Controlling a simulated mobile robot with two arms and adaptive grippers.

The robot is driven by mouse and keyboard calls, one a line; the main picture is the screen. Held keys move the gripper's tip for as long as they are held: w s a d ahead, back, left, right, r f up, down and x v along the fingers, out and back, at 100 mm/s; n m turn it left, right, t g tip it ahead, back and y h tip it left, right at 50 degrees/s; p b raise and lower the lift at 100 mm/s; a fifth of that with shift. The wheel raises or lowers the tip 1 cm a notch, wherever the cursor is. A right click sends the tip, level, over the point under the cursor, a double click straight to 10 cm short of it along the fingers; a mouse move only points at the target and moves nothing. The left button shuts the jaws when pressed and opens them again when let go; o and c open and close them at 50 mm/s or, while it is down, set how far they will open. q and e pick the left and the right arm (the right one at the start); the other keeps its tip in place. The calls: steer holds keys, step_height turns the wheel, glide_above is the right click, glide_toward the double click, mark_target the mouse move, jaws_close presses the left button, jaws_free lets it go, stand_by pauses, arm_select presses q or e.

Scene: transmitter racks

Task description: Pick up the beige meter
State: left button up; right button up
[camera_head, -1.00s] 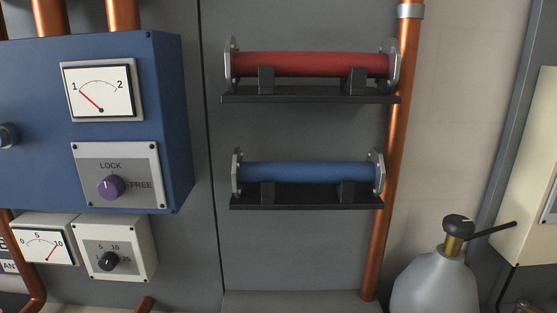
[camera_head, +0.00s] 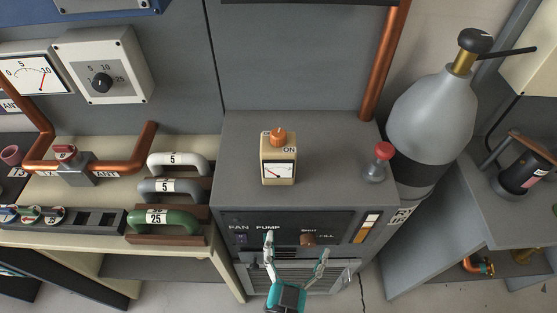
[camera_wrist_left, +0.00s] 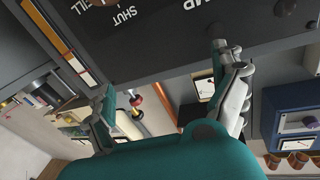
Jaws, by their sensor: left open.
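The beige meter (camera_head: 279,168) stands upright on top of the grey cabinet (camera_head: 235,190) in the head view. It has a white dial on its front, an orange knob on top and an ON label. My left gripper (camera_head: 296,248) is open and empty in front of the cabinet's control panel, nearer and lower in the picture than the meter. In the left wrist view the open fingers (camera_wrist_left: 165,70) are spread before the dark panel, with nothing between them. My right gripper is not in view.
A red-capped item (camera_head: 379,162) stands right of the meter. A grey bottle (camera_head: 432,120) is farther right. White, grey and green handles (camera_head: 165,222) lie on the left bench. A copper pipe (camera_head: 385,65) rises behind. The cabinet top around the meter is clear.

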mark_target(278, 144)
arm_select(q)
steer(key=s+a+r+n+y, duration=0.2)
steer(key=a+r+n+y, duration=0.2)
steer(key=r, duration=0.7)
steer(key=w+p, duration=0.1)
steer(key=w, duration=1.1)
steer(key=shift+w+f, duration=0.15)
steer(key=w+p, duration=0.1)
steer(key=w, duration=0.4)
steer(key=shift+w, duration=0.4)
steer(key=shift+s, duration=0.1)
steer(key=shift+c, duration=0.6)
steer(key=c, duration=1.5)
steer(key=shift+r+p, duration=0.6)
steer(key=shift+p, duration=0.25)
step_height(278, 144, up, 3)
steer(key=p, duration=0.5)
steer(key=shift+r, duration=0.2)
steer(key=s+p, duration=0.1)
steer(key=s, duration=0.4)
steer(key=s+p, duration=0.2)
steer(key=s, duration=0.3)
steer(key=s+p, duration=0.2)
steer(key=s, duration=0.4)
steer(key=shift+r, duration=0.35)
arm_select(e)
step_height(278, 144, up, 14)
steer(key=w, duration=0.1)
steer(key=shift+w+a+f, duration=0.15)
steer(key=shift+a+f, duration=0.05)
